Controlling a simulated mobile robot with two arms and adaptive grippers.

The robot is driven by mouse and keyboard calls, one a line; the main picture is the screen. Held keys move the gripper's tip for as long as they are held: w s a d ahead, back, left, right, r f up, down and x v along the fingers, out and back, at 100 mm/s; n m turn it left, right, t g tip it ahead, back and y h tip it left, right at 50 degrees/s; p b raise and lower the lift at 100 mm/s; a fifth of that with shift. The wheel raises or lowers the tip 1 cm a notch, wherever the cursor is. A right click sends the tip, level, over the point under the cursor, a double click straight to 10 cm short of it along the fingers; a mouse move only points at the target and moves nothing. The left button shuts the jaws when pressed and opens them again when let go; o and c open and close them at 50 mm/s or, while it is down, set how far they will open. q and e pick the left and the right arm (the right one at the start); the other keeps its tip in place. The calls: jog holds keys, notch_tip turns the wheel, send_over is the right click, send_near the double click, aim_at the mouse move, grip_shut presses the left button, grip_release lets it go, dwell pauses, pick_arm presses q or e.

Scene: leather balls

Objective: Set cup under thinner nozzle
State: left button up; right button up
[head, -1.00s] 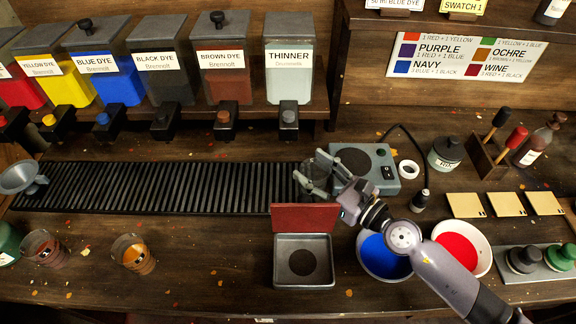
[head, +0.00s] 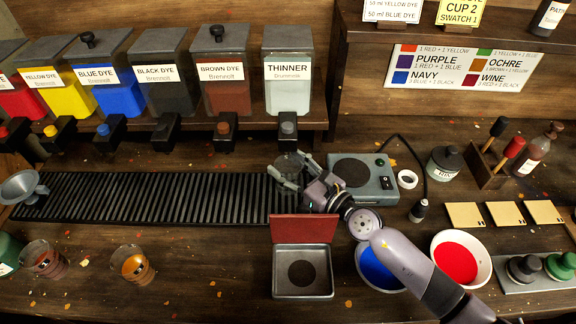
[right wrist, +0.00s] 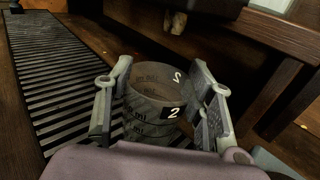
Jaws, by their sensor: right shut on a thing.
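The clear cup (right wrist: 155,95), marked 2 with ml lines, is held upright between the two fingers of my right gripper (right wrist: 160,110). In the head view the cup (head: 288,164) is partly hidden by my right gripper (head: 288,178). It shows just below the thinner nozzle (head: 288,130), near the right end of the slatted rack (head: 150,194). The thinner dispenser (head: 289,88) is a clear tank with a white label and pale contents. In the wrist view the nozzle (right wrist: 175,20) is beyond the cup. I cannot tell whether the cup touches the rack. My left gripper is out of view.
A grey scale (head: 365,178) stands right of my right gripper. An open tin (head: 303,282) with a red lid and bowls of blue (head: 380,270) and red dye (head: 455,262) lie nearer.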

jog(key=shift+f, duration=0.25)
jog(key=o, duration=1.1)
jog(key=shift+r, duration=0.1)
jog(key=shift+o, duration=0.2)
jog(key=shift+r, duration=0.25)
jog(key=v, duration=0.4)
jog(key=b+v, duration=0.1)
jog(key=v, duration=0.1)
jog(key=shift+s+d+f, duration=0.2)
jog(key=shift+f, duration=0.05)
jog(key=shift+s+d+r, duration=0.15)
jog(key=shift+s+d, duration=0.15)
jog(key=shift+s, duration=0.05)
